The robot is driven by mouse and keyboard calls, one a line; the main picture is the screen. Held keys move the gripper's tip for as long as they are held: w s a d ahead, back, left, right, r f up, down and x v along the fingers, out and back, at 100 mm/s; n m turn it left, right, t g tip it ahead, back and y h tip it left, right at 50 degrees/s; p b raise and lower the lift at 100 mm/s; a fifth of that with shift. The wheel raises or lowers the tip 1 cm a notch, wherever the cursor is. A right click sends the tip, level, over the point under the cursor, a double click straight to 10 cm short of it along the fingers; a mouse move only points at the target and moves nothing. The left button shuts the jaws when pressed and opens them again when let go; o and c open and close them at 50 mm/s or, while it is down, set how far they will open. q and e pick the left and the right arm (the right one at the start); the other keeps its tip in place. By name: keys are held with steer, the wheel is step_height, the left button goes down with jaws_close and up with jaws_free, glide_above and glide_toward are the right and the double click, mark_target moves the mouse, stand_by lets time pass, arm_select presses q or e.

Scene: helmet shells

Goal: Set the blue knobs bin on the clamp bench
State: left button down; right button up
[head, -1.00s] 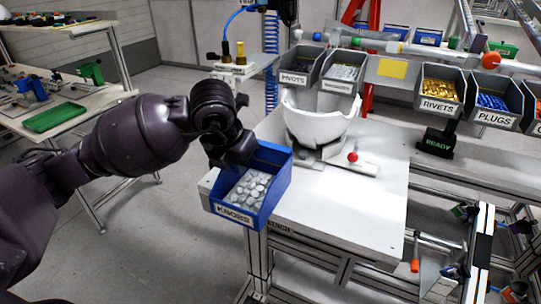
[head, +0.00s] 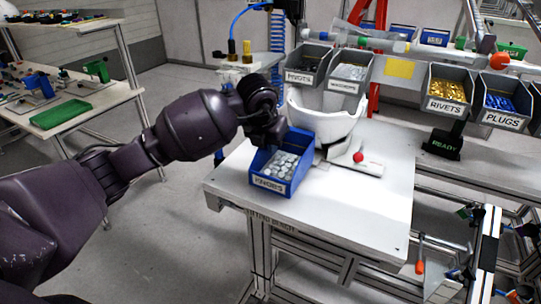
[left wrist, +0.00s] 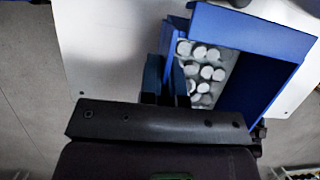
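The blue knobs bin (head: 268,182), labelled KNOBS and holding several pale round knobs, is upright over the left part of the white clamp bench (head: 345,215). I cannot tell whether its base touches the top. My left gripper (head: 273,143) is at the bin's back left. In the left wrist view the fingers (left wrist: 167,88) straddle a side wall of the bin (left wrist: 262,85) and are shut on it. The fingertips are largely hidden in the head view. My right gripper is not in view.
A white helmet shell (head: 325,120) in a fixture with a red-knobbed lever (head: 358,157) stands behind and right of the bin. Grey rivets (head: 445,102) and plugs (head: 503,118) bins hang at the right. The bench's front right is clear.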

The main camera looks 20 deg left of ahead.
mark_target(271, 159)
arm_select(q)
step_height(271, 159, down, 3)
steer(key=shift+f, duration=0.1)
steer(key=shift+w+f, duration=0.2)
steer(key=shift+f, duration=0.1)
steer(key=shift+f, duration=0.1)
steer(key=c, duration=1.3)
jaws_free()
